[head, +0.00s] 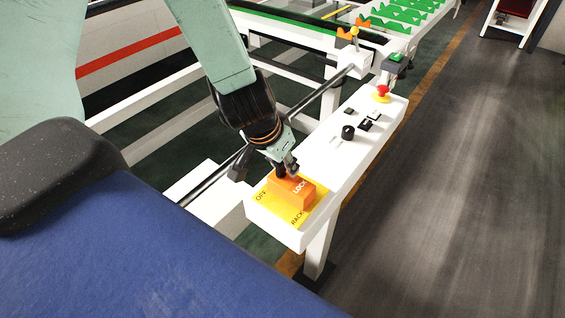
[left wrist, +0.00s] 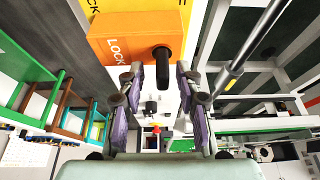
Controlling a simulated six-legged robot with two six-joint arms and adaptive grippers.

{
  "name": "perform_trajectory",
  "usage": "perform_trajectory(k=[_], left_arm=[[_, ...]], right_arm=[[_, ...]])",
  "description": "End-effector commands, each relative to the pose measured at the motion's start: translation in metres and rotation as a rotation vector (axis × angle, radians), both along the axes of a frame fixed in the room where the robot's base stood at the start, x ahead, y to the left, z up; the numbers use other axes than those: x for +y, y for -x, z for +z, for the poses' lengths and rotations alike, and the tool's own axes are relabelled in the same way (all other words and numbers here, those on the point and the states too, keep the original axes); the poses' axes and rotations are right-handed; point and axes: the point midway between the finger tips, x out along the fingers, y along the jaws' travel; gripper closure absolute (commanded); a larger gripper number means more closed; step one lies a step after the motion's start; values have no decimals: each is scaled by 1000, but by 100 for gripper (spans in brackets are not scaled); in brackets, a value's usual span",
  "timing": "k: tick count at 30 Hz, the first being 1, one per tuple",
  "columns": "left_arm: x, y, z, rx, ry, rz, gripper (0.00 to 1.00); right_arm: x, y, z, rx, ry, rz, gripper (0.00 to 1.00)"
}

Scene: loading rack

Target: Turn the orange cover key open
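The orange cover (head: 297,190), marked LOCK, sits on a yellow plate (head: 271,205) at the near end of the white console. In the left wrist view the orange cover (left wrist: 125,37) fills the top middle, and a black round key or knob (left wrist: 162,54) sticks out from it. My left gripper (head: 287,165) is right at the far left side of the cover. In the left wrist view its two fingers (left wrist: 159,72) are apart, with the black key end between their tips. I cannot tell whether either finger touches it. My right gripper is not in view.
The white console (head: 335,165) carries a black knob (head: 348,132), small switches and a red stop button (head: 381,93). A dark rail runs along its left. Green racks (head: 400,12) stand at the back. Free grey floor (head: 460,180) lies to the right.

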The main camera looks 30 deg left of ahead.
Motion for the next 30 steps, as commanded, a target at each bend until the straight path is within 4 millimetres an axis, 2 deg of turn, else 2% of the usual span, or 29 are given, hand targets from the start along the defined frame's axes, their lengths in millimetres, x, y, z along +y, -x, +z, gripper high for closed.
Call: perform_trajectory(k=[4, 16, 30], left_arm=[[0, 0, 1, 0, 0, 1, 67], [0, 0, 1, -1, 0, 1, 100], [0, 0, 1, -2, -2, 24, 100]], right_arm=[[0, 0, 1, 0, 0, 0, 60], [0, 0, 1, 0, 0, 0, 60], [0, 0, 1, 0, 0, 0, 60]])
